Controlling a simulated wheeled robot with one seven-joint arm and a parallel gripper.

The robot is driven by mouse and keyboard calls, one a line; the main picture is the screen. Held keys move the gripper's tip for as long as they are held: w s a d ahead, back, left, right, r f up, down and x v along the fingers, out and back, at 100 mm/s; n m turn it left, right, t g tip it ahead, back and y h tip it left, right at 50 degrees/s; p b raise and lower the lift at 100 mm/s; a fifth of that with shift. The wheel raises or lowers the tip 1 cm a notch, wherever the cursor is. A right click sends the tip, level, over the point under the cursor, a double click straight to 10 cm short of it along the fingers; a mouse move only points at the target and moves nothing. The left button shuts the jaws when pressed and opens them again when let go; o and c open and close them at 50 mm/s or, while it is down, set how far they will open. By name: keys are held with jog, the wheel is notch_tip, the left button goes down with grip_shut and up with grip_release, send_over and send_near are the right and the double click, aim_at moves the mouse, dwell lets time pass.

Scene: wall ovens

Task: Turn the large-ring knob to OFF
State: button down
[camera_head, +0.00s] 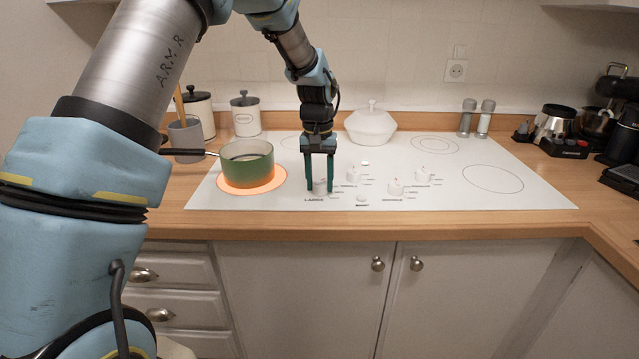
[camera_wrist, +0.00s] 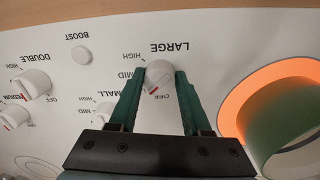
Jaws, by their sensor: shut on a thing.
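The large-ring knob (camera_wrist: 159,72), white and round, is at the front of the white hob under the label LARGE. Its red mark points down-left in the wrist view, just left of the OFF print and below MID. My gripper (camera_head: 320,189) points down with its two green fingers on either side of this knob, shut on it. In the head view the fingers partly hide the knob. The large ring (camera_head: 276,181) glows orange, also in the wrist view (camera_wrist: 238,97). A green pot (camera_head: 248,170) stands on it.
Other white knobs (camera_head: 395,187) sit to the right, with a small boost button (camera_wrist: 82,54). The pot's dark handle (camera_head: 190,152) reaches left towards a grey cup (camera_head: 186,139). A white lidded dish (camera_head: 371,125) stands behind.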

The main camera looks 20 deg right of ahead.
aim_at(319, 182)
jog(key=n, duration=0.4)
jog(key=shift+d+n, duration=0.1)
jog(key=shift+n, duration=0.2)
jog(key=n, duration=0.4)
jog(key=shift+n, duration=0.4)
jog(key=shift+c, duration=1.8)
grip_release()
notch_tip(319, 182, up, 11)
jog(key=b, duration=0.2)
jog(key=shift+a+f, duration=0.1)
jog(key=shift+a, duration=0.15)
